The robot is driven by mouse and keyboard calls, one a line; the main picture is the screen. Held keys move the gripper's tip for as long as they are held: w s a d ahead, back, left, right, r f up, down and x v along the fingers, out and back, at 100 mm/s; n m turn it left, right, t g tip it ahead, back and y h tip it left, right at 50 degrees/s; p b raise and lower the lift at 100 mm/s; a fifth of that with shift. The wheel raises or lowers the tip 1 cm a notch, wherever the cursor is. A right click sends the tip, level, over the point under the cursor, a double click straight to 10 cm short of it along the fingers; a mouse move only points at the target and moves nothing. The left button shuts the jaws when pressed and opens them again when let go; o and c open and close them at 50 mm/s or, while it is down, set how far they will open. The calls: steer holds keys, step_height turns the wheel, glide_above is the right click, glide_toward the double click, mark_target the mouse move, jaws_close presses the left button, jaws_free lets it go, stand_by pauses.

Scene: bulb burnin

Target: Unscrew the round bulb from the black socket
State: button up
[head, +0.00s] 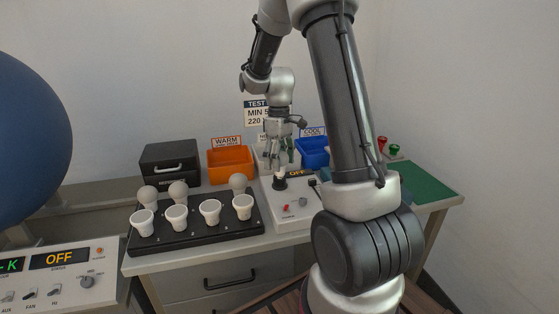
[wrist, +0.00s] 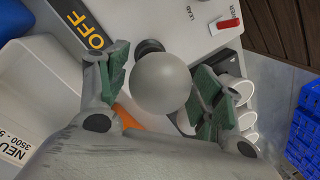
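The round bulb (wrist: 160,83) is a pale grey globe in the wrist view, with the black socket (wrist: 150,47) partly hidden behind it. In the head view the black socket (head: 279,185) sits on the white test box (head: 290,214), with a small white part above it; most of the bulb is hard to make out there. My gripper (head: 278,158) is above the socket, pointing down. In the wrist view my gripper (wrist: 163,78) is open, its green-padded fingers on either side of the bulb. Gaps show between pads and globe.
A black tray (head: 195,237) with several round and cup-shaped bulbs stands left of the test box. Behind are an orange WARM bin (head: 231,163), a blue COOL bin (head: 313,155) and a black case (head: 169,158). A green mat (head: 425,184) lies at right.

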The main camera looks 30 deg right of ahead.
steer(key=m, duration=0.4)
steer(key=shift+m+t+y, duration=0.3)
steer(key=m+t, duration=0.1)
steer(key=m, duration=0.5)
steer(key=shift+m, duration=0.3)
steer(key=m+t, duration=0.1)
steer(key=m, duration=0.4)
steer(key=shift+m, duration=0.4)
steer(key=m, duration=0.5)
steer(key=shift+m+t, duration=0.4)
